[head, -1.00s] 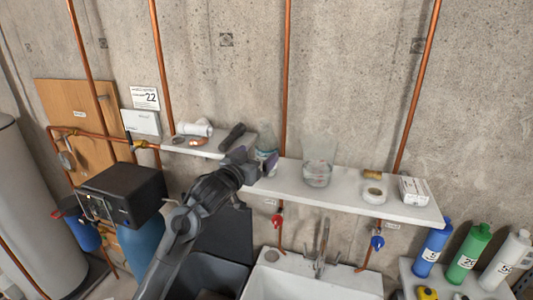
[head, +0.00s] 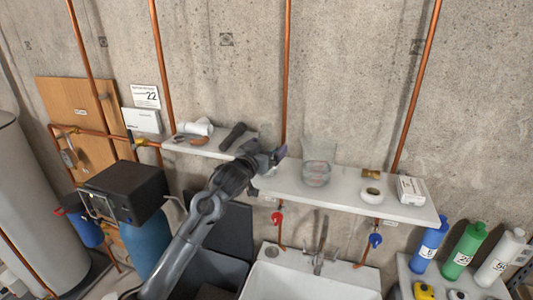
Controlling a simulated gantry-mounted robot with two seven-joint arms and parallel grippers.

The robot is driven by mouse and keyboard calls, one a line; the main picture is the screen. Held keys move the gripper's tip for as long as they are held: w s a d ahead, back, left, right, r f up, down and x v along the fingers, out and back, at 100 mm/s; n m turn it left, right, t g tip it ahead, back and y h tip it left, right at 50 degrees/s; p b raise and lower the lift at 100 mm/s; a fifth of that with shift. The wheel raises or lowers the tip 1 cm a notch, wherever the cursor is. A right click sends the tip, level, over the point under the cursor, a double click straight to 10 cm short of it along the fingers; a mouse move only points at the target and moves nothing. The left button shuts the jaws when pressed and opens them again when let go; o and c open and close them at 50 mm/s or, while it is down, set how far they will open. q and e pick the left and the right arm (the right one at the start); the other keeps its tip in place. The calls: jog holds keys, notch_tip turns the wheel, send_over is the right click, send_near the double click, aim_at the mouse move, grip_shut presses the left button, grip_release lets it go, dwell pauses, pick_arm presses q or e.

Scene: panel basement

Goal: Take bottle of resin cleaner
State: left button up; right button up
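My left gripper (head: 273,158) is at the middle shelf, over the spot where a clear bottle with a bluish label stands. The gripper hides nearly all of that bottle, and I cannot tell whether the fingers touch it or are closed on it. A blue bottle (head: 430,246), a green bottle (head: 464,250) and a white bottle (head: 498,259) stand upright at the lower right. I cannot read which bottle is labelled resin cleaner. My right gripper is not in view.
The white shelf (head: 340,200) holds a clear glass jar (head: 317,174), a tape roll (head: 371,196), a brass fitting (head: 371,174) and a white box (head: 410,190). Below are a sink (head: 300,284) and tap (head: 320,258). Copper pipes (head: 287,75) run up the wall. A black box (head: 125,190) stands left.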

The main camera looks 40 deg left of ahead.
pick_arm(q)
jog(key=c, duration=1.2)
jog(key=shift+o, duration=0.2)
jog(key=shift+r, duration=0.3)
